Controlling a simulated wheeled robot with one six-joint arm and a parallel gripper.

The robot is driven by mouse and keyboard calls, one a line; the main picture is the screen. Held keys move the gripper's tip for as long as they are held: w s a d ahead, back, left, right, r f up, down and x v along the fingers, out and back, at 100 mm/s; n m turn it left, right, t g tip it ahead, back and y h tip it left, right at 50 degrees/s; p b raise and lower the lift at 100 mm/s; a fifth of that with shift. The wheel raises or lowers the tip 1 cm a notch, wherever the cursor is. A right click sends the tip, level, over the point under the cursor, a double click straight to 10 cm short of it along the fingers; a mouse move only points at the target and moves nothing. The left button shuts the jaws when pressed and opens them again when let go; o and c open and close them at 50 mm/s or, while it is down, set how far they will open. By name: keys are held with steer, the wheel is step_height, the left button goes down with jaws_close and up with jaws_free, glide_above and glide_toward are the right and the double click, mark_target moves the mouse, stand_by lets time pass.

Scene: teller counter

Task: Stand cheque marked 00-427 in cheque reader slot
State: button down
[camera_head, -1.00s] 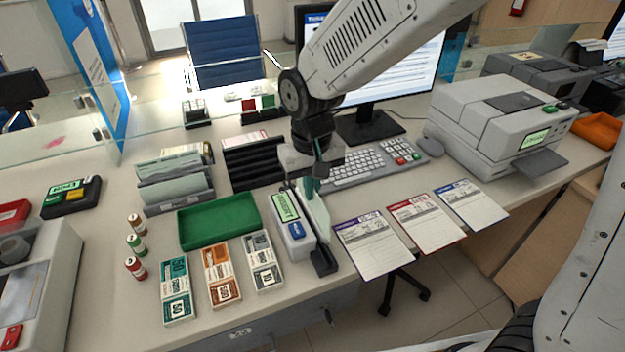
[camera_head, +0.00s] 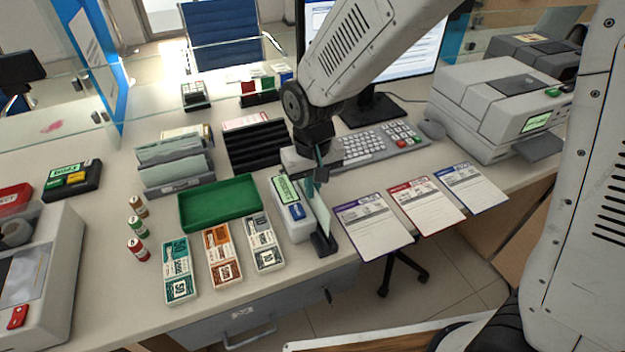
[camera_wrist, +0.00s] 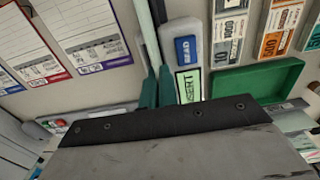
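The cheque reader (camera_head: 291,222) is a white box with a green-lit screen and a blue READ button. Its black slot (camera_head: 324,246) runs along its right side. My gripper (camera_head: 314,186) is above the slot, its teal fingers closed on a pale green cheque (camera_head: 321,213). The cheque stands upright on edge, in line with the slot, its lower edge at the slot. I cannot tell whether it is seated. In the wrist view, the fingers (camera_wrist: 157,90) grip the thin cheque (camera_wrist: 147,40) beside the reader (camera_wrist: 185,30). The cheque's number is not readable.
A green tray (camera_head: 184,222) and banknote bundles (camera_head: 222,254) lie left of the reader. A black rack (camera_head: 231,147) stands behind it, with a keyboard (camera_head: 372,146) to the right. Printed forms (camera_head: 372,226) lie close on the right at the counter's front edge.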

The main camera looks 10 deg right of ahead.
steer(key=shift+f, duration=1.3)
steer(key=c, duration=2.1)
jaws_free()
steer(key=o, duration=0.5)
steer(key=shift+r, duration=3.45)
